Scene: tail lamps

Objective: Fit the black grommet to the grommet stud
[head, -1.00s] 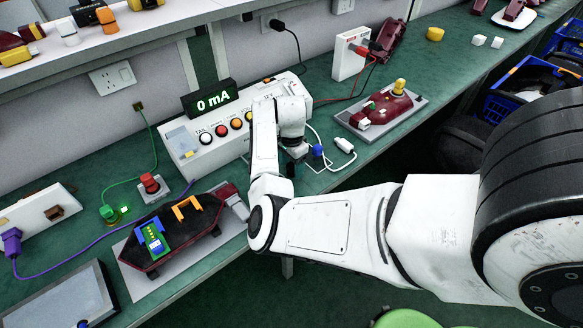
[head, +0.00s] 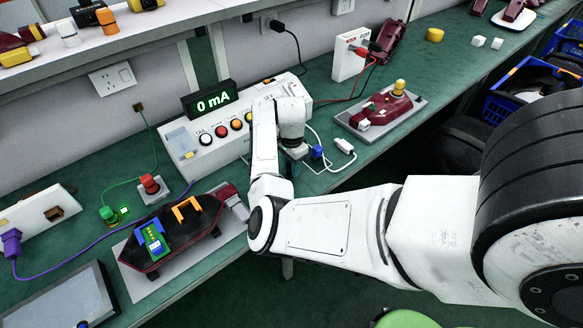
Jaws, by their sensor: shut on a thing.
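My gripper (head: 297,153) points down over the bench in front of the grey test box. It is small and partly hidden by my own wrist. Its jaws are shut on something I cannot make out. I cannot pick out the black grommet for sure. A dark lamp housing (head: 150,260) with a red end lies on a pale plate at the front left. A small dark knob shows at its right side. A red lamp body (head: 385,105) sits on a grey tray at the right. I cannot tell which part is the grommet stud.
The test box (head: 205,150) has coloured buttons and a display (head: 210,100) reading 0 mA. A blue connector (head: 317,152) and a white plug (head: 344,146) on white cables lie close right of my gripper. A red button (head: 150,183) stands at the left.

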